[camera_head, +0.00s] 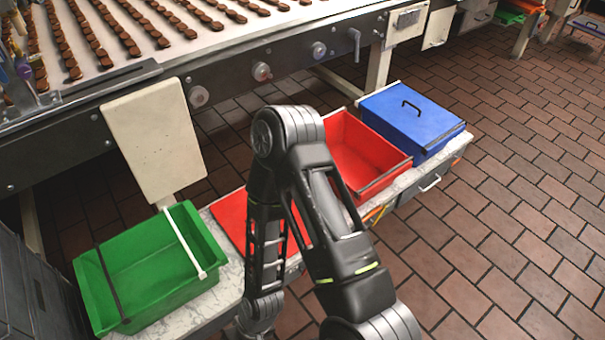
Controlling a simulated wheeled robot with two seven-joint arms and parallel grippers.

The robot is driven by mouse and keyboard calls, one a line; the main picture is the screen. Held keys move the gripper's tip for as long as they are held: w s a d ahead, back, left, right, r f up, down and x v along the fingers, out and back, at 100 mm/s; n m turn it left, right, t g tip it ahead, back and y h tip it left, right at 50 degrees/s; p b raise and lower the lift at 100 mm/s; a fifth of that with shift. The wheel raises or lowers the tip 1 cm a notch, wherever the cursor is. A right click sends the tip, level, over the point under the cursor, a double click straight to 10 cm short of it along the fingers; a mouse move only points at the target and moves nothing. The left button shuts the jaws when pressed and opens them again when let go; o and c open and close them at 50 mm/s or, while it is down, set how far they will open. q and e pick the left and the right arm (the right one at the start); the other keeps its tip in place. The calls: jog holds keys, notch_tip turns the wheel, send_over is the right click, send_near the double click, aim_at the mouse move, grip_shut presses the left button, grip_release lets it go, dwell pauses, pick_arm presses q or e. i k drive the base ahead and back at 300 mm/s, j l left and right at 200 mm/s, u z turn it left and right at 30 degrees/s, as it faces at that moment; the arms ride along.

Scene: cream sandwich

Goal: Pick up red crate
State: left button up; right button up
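The red crate (362,150) stands open-topped on the bench, right of centre, and looks empty inside. My arm, black and bent, rises from the bottom edge in front of it and hides its lower left part. The arm's far end runs down to the bottom edge, left of centre. Neither of my grippers shows in the head view, and I cannot see anything held.
A green open crate (88,280) with a white handle stands left on the pale bench (190,318). A flat red panel (232,214) lies between the crates. A blue lidded box (425,128) adjoins the red crate's right. A conveyor (225,32) with chocolate-coloured pieces runs behind.

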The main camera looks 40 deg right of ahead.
aim_at(360, 154)
jog(key=z, duration=1.8)
jog(key=u, duration=0.65)
jog(key=i+l+u, duration=0.1)
jog(key=l+u, duration=1.3)
jog(key=k+l, duration=0.1)
jog(key=l, duration=0.3)
jog(key=k+l+u, duration=0.1)
jog(key=l, duration=0.35)
jog(key=k+l, duration=0.1)
jog(key=l, duration=0.3)
jog(key=k+l+u, duration=0.15)
jog(key=l, duration=0.25)
jog(key=k+l, duration=0.1)
jog(key=l, duration=0.35)
jog(key=k+l+u, duration=0.1)
jog(key=l, duration=0.3)
jog(key=k+l, duration=0.2)
jog(key=l, duration=0.15)
jog(key=k+l+u, duration=0.1)
jog(key=l, duration=0.3)
